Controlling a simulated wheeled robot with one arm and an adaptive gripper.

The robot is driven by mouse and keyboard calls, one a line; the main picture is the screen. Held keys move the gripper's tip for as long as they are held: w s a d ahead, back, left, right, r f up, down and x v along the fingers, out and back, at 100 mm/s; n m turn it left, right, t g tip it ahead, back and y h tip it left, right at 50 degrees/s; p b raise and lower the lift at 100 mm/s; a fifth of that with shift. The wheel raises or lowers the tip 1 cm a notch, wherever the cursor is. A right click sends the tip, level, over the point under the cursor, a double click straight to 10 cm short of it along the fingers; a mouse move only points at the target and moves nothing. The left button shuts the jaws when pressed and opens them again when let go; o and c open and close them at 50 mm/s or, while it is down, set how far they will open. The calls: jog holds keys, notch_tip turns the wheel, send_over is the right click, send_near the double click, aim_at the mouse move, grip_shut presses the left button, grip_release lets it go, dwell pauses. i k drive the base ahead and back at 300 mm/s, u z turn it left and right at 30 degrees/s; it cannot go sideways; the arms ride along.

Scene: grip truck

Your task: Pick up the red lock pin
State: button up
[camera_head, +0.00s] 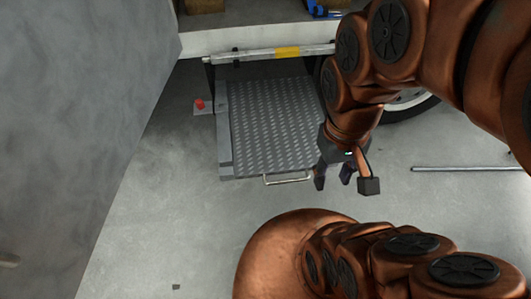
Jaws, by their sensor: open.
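A small red piece (199,104), which looks like the lock pin, shows at the left side of the truck's metal tread-plate step (270,120), by a small light bracket. My gripper (333,183) is open and empty. It points down near the front right corner of the step, well to the right of the red piece and nearer to the camera. No part of the red piece appears covered by my arm.
A silver bar with a yellow band (287,53) runs above the step. A handle (287,179) sticks out from the step's front edge. A metal rod (467,169) lies on the floor at right. A grey panel (80,100) stands at left. The floor in front is mostly clear.

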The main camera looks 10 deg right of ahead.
aim_at(200, 105)
jog(key=z, duration=0.05)
jog(key=k, duration=0.35)
jog(key=u, duration=0.85)
jog(key=i, duration=0.85)
jog(key=u, duration=0.75)
